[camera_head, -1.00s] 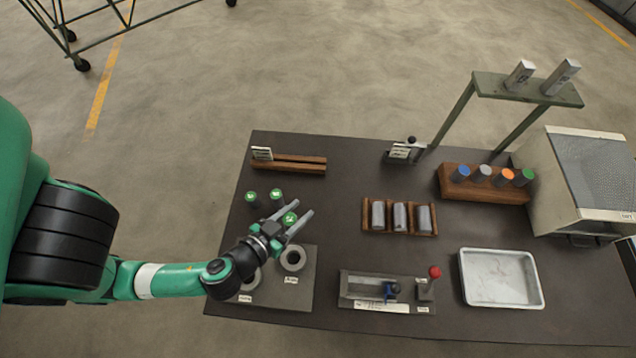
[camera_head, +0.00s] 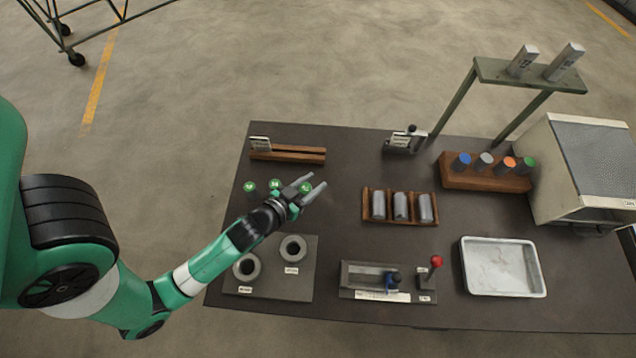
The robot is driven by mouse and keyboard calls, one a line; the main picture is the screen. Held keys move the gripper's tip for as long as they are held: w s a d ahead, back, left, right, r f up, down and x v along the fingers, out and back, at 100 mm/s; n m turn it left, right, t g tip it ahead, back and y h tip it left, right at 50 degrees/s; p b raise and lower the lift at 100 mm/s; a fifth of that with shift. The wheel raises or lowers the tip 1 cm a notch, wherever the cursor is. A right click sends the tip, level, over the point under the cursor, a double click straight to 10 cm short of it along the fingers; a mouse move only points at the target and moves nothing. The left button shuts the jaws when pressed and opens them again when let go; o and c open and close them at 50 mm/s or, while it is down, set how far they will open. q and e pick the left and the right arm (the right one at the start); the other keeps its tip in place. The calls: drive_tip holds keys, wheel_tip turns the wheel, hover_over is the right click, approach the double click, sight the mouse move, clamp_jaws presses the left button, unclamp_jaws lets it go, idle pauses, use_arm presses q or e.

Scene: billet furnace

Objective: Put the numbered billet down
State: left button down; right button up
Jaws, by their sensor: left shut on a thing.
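My left gripper (camera_head: 308,186) is over the left part of the dark table, shut on a green-topped billet (camera_head: 305,187). The billet's top shows between the fingers; its lower part is hidden, so I cannot tell whether it touches the table. Two more green-topped dark billets, one left (camera_head: 249,186) and one in the middle (camera_head: 275,184), stand upright to the left of it, roughly in line. The numbers on the tops are too small to read surely. My right gripper is not in view.
A grey block with two ring-shaped holders (camera_head: 293,249) lies in front of the gripper. A wooden rail (camera_head: 288,155) lies behind.

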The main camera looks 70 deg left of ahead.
use_arm(q)
drive_tip(key=w+a+f, duration=0.1)
drive_tip(key=f, duration=0.2)
drive_tip(key=w+a+f+b, duration=0.1)
drive_tip(key=f, duration=0.1)
drive_tip(key=shift+w+a, duration=0.3)
drive_tip(key=shift+w+a+f+b, duration=0.15)
drive_tip(key=shift+f+b, duration=0.5)
drive_tip(key=shift+f, duration=1.05)
drive_tip(key=shift+f, duration=0.1)
drive_tip(key=shift+c, duration=2.2)
unclamp_jaws()
drive_tip(key=shift+f, duration=0.1)
drive_tip(key=shift+s+r, duration=0.2)
drive_tip(key=v, duration=1.1)
drive_tip(key=shift+s, duration=0.3)
